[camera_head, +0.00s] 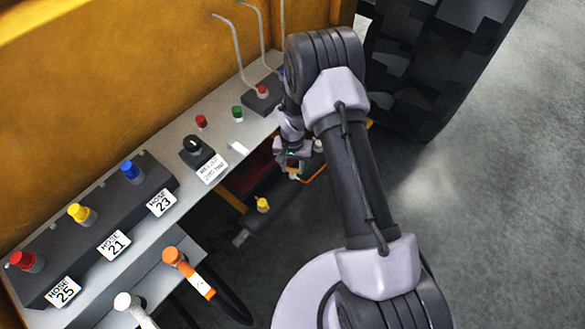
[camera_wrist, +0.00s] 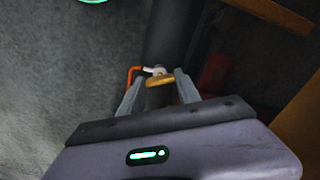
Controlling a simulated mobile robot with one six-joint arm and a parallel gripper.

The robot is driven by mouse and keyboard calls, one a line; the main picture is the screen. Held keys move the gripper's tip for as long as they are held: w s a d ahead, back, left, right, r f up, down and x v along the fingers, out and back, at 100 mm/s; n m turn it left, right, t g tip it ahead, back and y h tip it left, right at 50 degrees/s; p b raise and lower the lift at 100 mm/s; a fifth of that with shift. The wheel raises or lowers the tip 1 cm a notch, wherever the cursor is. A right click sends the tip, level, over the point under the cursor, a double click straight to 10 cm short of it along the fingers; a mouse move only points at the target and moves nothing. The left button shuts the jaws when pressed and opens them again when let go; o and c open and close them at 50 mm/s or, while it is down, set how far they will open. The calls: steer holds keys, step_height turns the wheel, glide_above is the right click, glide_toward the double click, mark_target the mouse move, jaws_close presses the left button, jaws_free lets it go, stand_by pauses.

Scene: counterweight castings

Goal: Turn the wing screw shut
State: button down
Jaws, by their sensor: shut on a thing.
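The wing screw (camera_wrist: 159,81) is a small brass-coloured piece in the wrist view, between the two fingertips of my gripper (camera_wrist: 158,76). It sits in front of a dark cylindrical body (camera_wrist: 168,40), with a pale fitting and a thin orange line (camera_wrist: 134,76) just beyond it. My gripper is shut on the wing screw. In the head view my gripper (camera_head: 292,163) is low beside the shelf edge, partly covered by my arm. I cannot make out the wing screw there, and its turned angle is unclear.
A grey shelf (camera_head: 225,134) carries red, yellow and blue capped fittings labelled HOSE 25, 21 and 23, a black knob (camera_head: 192,146) and buttons. An orange-handled hose (camera_head: 188,272) hangs in front. A large black tyre (camera_head: 425,65) stands behind. Open floor (camera_head: 500,200) lies right.

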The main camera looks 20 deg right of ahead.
steer(key=m+b, duration=0.2)
steer(key=m, duration=0.3)
steer(key=shift+m, duration=0.3)
stand_by(0.4)
steer(key=c, duration=0.8)
jaws_free()
steer(key=shift+c, duration=0.2)
steer(key=shift+r, duration=0.1)
step_height(320, 180, up, 17)
steer(key=p, duration=0.5)
steer(key=shift+r+p, duration=0.15)
steer(key=shift+p, duration=0.2)
